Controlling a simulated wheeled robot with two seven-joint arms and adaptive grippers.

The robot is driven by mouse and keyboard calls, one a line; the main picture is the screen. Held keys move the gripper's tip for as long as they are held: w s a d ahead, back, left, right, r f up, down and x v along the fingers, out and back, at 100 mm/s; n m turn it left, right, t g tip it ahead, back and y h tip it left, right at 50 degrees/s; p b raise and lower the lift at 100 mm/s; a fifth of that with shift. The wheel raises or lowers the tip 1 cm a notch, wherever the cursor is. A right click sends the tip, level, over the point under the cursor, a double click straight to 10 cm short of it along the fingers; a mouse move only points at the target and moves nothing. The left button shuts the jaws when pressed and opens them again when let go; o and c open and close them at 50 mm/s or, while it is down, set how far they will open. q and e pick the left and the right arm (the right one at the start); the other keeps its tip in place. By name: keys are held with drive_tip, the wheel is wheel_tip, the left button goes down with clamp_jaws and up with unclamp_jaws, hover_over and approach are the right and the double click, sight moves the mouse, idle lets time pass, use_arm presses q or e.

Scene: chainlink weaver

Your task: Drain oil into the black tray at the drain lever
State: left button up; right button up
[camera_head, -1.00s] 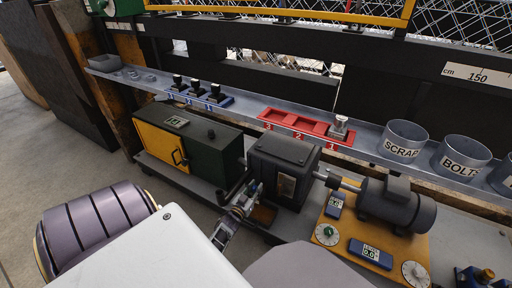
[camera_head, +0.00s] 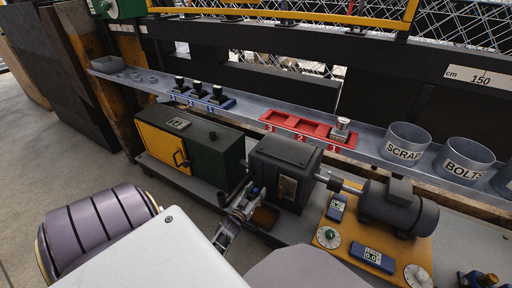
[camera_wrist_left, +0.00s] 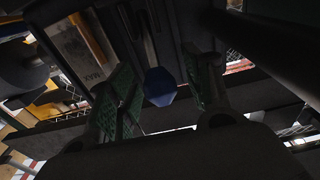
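My left gripper (camera_head: 243,205) is at the left front side of the dark gearbox (camera_head: 284,172) in the head view. In the left wrist view its two green-padded fingers (camera_wrist_left: 157,82) are spread apart. A blue faceted knob (camera_wrist_left: 160,88), perhaps the end of the drain lever, shows in the gap between them, and I see no finger closed on it. A small blue spot (camera_head: 255,191) shows by the gripper in the head view. I cannot make out the black tray. My right gripper is not in view.
A green and yellow cabinet (camera_head: 190,145) stands left of the gearbox. A motor (camera_head: 397,207) on a yellow plate (camera_head: 400,254) is to the right. Behind is a shelf with a red tray (camera_head: 300,127), a blue tray (camera_head: 205,101) and bins labelled SCRAP (camera_head: 404,143) and BOLTS (camera_head: 463,160).

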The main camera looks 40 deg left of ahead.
use_arm(q)
drive_tip(key=v, duration=1.2)
idle(0.6)
idle(0.5)
